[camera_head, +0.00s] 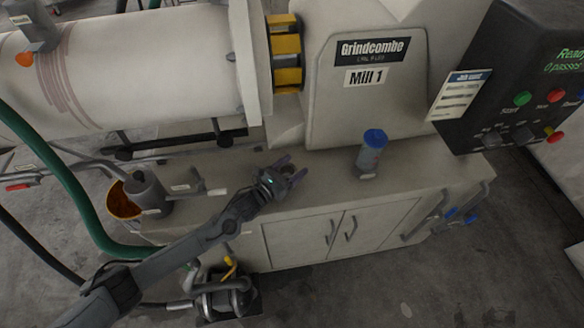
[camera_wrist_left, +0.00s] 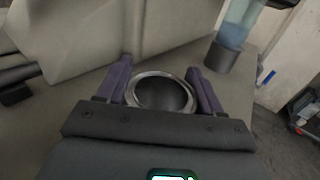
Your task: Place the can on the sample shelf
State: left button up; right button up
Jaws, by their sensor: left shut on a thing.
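My left gripper (camera_head: 292,172) is over the beige cabinet top in front of the mill. In the left wrist view its purple fingers (camera_wrist_left: 160,92) are shut on a round can (camera_wrist_left: 160,94) with a silver rim and dark inside, seen from above. In the head view the can is hard to make out at the gripper. I cannot tell whether it touches the cabinet top. No surface in view is clearly marked as the sample shelf. My right gripper is out of view.
A blue-capped clear container (camera_head: 372,150) stands right of the gripper on the cabinet top (camera_head: 325,190); it also shows in the left wrist view (camera_wrist_left: 237,28). The control panel (camera_head: 530,85) overhangs at right. An orange-lined pot (camera_head: 122,203) and green hose (camera_head: 60,175) are at left.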

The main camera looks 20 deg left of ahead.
pick_arm(q)
jog(key=o, duration=1.1)
jog(key=shift+f, duration=0.15)
jog(key=shift+o, duration=0.2)
jog(key=shift+r, duration=0.2)
jog(key=p+v, duration=0.2)
jog(key=v, duration=1)
